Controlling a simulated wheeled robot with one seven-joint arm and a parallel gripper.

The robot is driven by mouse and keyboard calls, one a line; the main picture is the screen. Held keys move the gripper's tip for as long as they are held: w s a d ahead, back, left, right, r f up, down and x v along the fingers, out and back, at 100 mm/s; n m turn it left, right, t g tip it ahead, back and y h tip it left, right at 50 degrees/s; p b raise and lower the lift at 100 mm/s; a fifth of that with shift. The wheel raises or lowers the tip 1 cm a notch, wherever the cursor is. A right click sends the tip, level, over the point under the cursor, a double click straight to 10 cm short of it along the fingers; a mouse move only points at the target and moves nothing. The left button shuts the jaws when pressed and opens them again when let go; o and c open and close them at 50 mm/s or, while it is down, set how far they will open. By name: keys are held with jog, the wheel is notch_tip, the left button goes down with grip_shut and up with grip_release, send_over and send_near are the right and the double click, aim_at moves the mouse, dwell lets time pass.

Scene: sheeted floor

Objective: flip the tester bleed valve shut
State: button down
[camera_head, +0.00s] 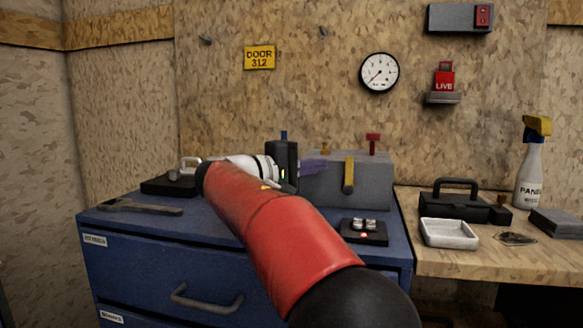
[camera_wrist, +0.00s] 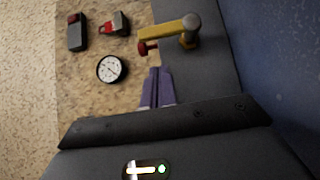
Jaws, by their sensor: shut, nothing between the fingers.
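The tester appears to be the grey box (camera_head: 375,188) on the blue cabinet. A yellow lever (camera_head: 349,172) stands upright on its front, with a round end at the bottom; it also shows in the wrist view (camera_wrist: 168,32). A red T-handle (camera_head: 373,140) rises from the box top. No label shows which one is the bleed valve. My gripper (camera_head: 325,166) has purple fingers, shut and empty, left of the yellow lever and apart from it. In the wrist view the fingertips (camera_wrist: 158,70) lie together, with the lever beyond them.
A wrench (camera_head: 140,207) lies at the cabinet's left. A black block with a lit red light (camera_head: 364,232) sits in front of the tester. A wooden bench at right holds a white tray (camera_head: 449,233), a black toolbox (camera_head: 455,208) and a spray bottle (camera_head: 529,175). A gauge (camera_head: 380,73) hangs above.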

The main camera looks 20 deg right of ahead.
aim_at(349, 173)
jog(key=shift+s+d, duration=1)
jog(key=shift+d, duration=0.25)
